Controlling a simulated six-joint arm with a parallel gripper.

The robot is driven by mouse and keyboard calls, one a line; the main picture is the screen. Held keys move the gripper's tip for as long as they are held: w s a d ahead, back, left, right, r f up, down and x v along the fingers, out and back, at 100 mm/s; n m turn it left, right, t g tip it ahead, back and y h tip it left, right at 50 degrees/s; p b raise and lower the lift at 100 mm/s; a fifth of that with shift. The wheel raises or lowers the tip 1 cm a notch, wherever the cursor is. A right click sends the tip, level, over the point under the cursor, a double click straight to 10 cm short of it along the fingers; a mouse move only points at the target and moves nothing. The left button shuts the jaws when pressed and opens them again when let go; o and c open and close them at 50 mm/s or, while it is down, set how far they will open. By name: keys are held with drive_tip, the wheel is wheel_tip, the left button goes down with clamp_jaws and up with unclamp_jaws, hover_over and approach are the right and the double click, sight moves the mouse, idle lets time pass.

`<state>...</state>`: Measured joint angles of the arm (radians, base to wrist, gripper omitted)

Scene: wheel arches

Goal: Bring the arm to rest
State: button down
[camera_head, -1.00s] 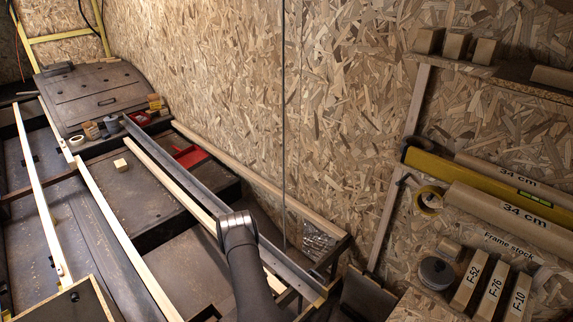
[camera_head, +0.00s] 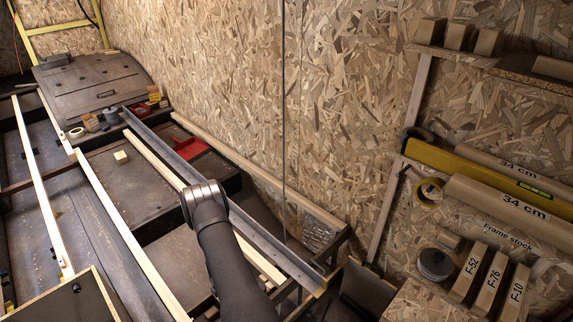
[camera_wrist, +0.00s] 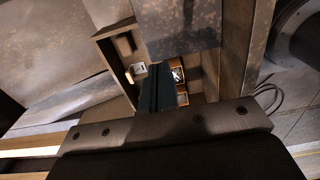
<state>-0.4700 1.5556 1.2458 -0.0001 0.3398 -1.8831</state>
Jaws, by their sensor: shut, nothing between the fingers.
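My arm (camera_head: 225,245) rises from the bottom of the head view, with a grey metallic joint in front of a long dark rail. My gripper does not show clearly in the head view. In the wrist view, my gripper (camera_wrist: 160,88) shows as dark fingers close together, shut with nothing held. Behind the fingers is an open wooden box (camera_wrist: 113,72) with small compartments and a few small items inside. The gripper looks apart from the box, but the distance is hard to tell.
Long pale wooden strips (camera_head: 120,230) and a dark metal rail (camera_head: 265,250) run across the dark bench. A small wood block (camera_head: 121,157) and red tray (camera_head: 190,149) lie there. A yellow level (camera_head: 470,178) and labelled frame stock (camera_head: 493,278) are on the right.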

drive_tip(key=shift+r, duration=1.2)
drive_tip(key=c, duration=0.8)
unclamp_jaws()
drive_tip(key=shift+d, duration=0.1)
drive_tip(key=o, duration=0.7)
drive_tip(key=d+r, duration=0.1)
drive_tip(key=w+d+r, duration=0.1)
drive_tip(key=shift+w+r, duration=0.15)
drive_tip(key=shift+r, duration=0.15)
drive_tip(key=shift+o, duration=0.5)
drive_tip(key=w+d+r+t+h, duration=0.2)
drive_tip(key=w+d+r, duration=0.2)
drive_tip(key=d+r, duration=0.6)
drive_tip(key=shift+d+r, duration=0.3)
drive_tip(key=shift+r, duration=0.5)
drive_tip(key=x, duration=1)
drive_tip(key=shift+w+d+t, duration=0.2)
drive_tip(key=shift+w+t, duration=0.1)
drive_tip(key=shift+r, duration=0.3)
drive_tip(key=v, duration=0.9)
drive_tip(key=shift+a+r+h, duration=0.3)
drive_tip(key=shift+r, duration=0.05)
drive_tip(key=shift+s, duration=0.1)
